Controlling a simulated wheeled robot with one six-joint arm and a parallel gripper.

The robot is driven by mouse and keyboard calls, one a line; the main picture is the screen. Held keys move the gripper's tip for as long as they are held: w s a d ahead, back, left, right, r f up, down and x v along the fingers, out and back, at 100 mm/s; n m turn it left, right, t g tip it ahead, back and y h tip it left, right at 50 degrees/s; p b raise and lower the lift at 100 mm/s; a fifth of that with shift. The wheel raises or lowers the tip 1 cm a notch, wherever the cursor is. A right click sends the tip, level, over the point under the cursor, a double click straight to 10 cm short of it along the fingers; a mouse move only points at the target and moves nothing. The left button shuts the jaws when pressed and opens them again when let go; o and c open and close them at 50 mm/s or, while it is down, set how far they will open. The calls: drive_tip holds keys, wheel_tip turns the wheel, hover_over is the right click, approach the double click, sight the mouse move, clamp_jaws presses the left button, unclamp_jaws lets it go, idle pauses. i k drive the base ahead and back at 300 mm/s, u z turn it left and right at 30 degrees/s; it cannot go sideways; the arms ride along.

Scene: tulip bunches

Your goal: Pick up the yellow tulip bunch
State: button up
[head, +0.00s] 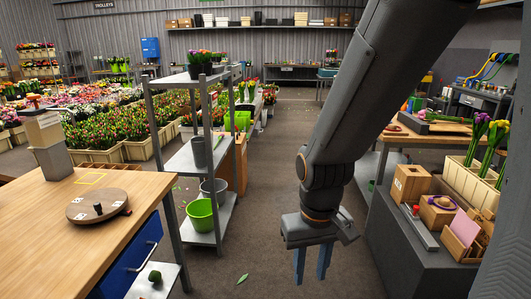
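My gripper (311,268) hangs over the grey floor in the middle of the head view, its two blue fingers pointing down. The fingers are apart with nothing between them. A few tall tulips stand in a cream slatted crate (463,182) at the right: purple heads (480,123) and yellow-orange heads (497,131). They are well to the right of my gripper and not touched by it. I cannot tell for sure whether these yellow-orange heads form the yellow tulip bunch. Small mixed tulips stand on the shelf rack's top (199,58).
A wooden workbench (60,232) with a round turntable (97,205) is at the left. At the right, a dark bench (424,262) carries wooden boxes (411,183). The floor aisle (265,185) between is mostly clear.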

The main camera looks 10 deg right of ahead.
sight(493, 140)
drive_tip(key=z, duration=0.05)
drive_tip(key=i, duration=1.8)
drive_tip(key=z, duration=0.9)
drive_tip(key=i, duration=1.15)
drive_tip(key=z, duration=1.5)
drive_tip(key=i, duration=0.6)
drive_tip(key=z, duration=0.35)
